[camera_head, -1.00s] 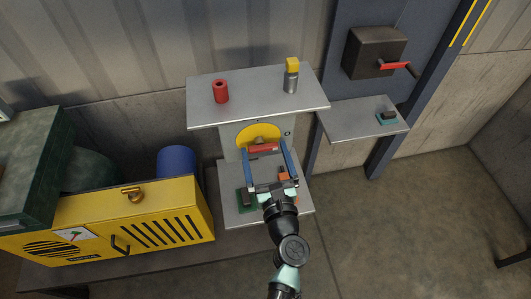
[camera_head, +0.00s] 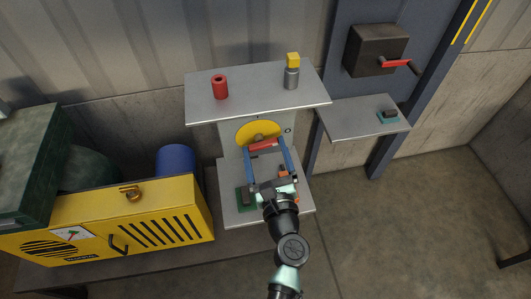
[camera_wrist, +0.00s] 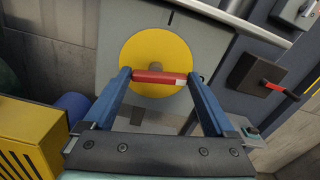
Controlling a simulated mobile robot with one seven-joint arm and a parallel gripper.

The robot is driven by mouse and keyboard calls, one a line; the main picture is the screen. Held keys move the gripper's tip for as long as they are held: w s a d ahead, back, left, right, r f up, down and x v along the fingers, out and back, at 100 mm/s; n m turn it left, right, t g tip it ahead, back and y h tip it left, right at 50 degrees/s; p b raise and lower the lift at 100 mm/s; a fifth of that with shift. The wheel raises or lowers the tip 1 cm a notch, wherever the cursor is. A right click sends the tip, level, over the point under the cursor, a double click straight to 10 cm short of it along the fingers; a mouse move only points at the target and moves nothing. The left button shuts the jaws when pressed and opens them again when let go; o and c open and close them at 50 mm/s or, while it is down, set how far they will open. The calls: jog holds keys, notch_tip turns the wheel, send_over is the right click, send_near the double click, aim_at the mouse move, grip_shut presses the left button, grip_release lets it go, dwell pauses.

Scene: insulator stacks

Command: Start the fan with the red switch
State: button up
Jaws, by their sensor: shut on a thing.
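The red switch is a red bar handle (camera_head: 262,145) in front of a round yellow disc (camera_head: 255,129) on a grey upright panel. In the wrist view the red bar (camera_wrist: 155,77) lies across the lower part of the yellow disc (camera_wrist: 150,48), between my blue fingers. My gripper (camera_head: 266,146) is shut on the two ends of the bar, which also shows in the wrist view (camera_wrist: 159,78). The bar tilts slightly, its right end higher in the head view. No fan can be clearly made out.
A grey shelf (camera_head: 250,98) above the disc holds a red cylinder (camera_head: 220,87) and a yellow-topped metal piece (camera_head: 292,70). A dark box with a red lever (camera_head: 396,63) is at the right. A yellow slotted cabinet (camera_head: 160,228) stands left.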

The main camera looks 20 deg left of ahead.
jog(key=n+b, duration=0.3)
jog(key=n, duration=0.1)
jog(key=shift+a+f+n, duration=0.1)
jog(key=shift+n, duration=0.2)
jog(key=n+b, duration=0.2)
jog(key=n, duration=0.1)
jog(key=shift+s+n, duration=0.1)
jog(key=shift+n, duration=0.2)
jog(key=n+b, duration=0.3)
jog(key=n, duration=0.1)
jog(key=shift+s+a, duration=0.1)
jog(key=shift+a, duration=0.1)
jog(key=shift+n+b, duration=1.15)
jog(key=shift+n, duration=0.45)
jog(key=shift+r, duration=0.2)
jog(key=o, duration=1.1)
jog(key=shift+c, duration=0.2)
jog(key=shift+s, duration=0.1)
